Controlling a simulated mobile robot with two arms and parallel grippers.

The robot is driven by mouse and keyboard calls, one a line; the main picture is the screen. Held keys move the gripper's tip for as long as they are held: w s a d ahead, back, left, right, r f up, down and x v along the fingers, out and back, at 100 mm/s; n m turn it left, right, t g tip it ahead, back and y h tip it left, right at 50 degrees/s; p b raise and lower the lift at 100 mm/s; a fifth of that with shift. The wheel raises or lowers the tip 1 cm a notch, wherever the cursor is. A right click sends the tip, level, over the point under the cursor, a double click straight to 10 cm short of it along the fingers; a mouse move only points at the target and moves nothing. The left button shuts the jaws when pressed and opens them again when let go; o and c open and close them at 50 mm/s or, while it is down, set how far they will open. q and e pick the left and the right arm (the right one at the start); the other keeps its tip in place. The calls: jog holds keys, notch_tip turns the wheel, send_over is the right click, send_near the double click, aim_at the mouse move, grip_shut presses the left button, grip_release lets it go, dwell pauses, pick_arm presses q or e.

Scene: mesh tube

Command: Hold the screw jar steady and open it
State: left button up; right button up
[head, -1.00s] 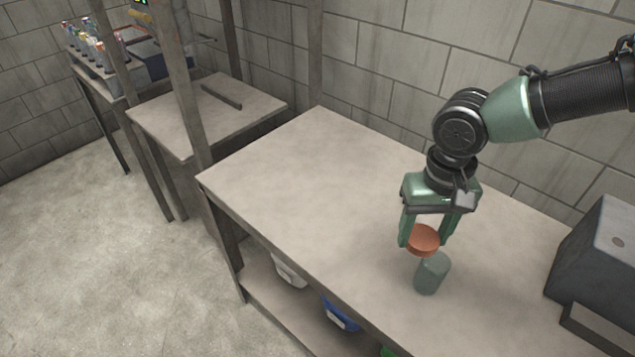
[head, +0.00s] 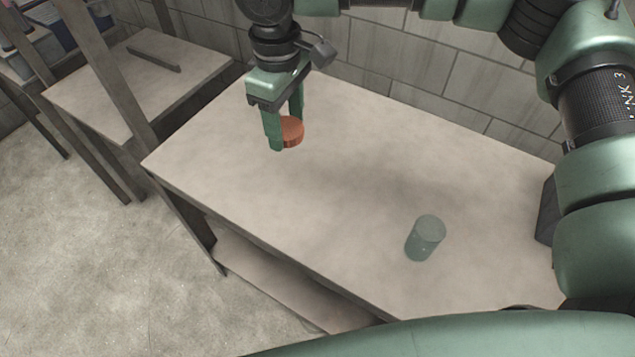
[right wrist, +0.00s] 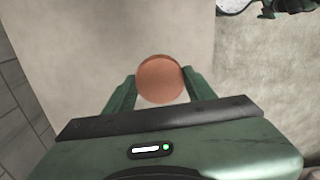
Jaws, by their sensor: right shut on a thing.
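The screw jar's body (head: 425,238) is a grey-green cylinder standing on the table, with no lid on it. The jar's lid (head: 292,131) is a round orange-brown disc. My right gripper (head: 285,135) is shut on the lid and holds it above the table, well to the left of the jar body and apart from it. In the right wrist view, the lid (right wrist: 160,80) sits between the two green fingers. The jar body cannot be made out in the right wrist view. My left gripper is not in view.
The table top (head: 330,200) is clear around the jar body. A dark grey box (head: 546,212) at the table's right is mostly hidden by my arm. A second, lower table (head: 110,95) with a bar on it stands at the left. A block wall runs behind.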

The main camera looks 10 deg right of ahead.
jog(key=shift+w+a+r+n, duration=0.2)
jog(key=shift+w+a+n, duration=0.15)
jog(key=shift+a, duration=0.1)
jog(key=shift+w+a+r+n, duration=0.2)
jog(key=shift+a+n, duration=0.15)
jog(key=shift+a, duration=0.1)
jog(key=shift+w+a+r+n+b, duration=0.1)
jog(key=shift+w+r+n+b, duration=0.1)
jog(key=shift+r+n+b, duration=0.1)
jog(key=shift+w+r+n, duration=0.15)
jog(key=shift+w+n, duration=0.15)
jog(key=shift+w, duration=0.05)
jog(key=shift+w+d+b, duration=0.3)
jog(key=shift+w+d, duration=0.1)
jog(key=shift+d, duration=0.35)
jog(key=shift+d+f, duration=0.1)
jog(key=shift+f, duration=0.15)
send_near(290, 183)
jog(key=shift+w+d+b, duration=0.1)
jog(key=shift+b, duration=0.2)
jog(key=shift+f, duration=3.35)
jog(key=shift+f, duration=0.1)
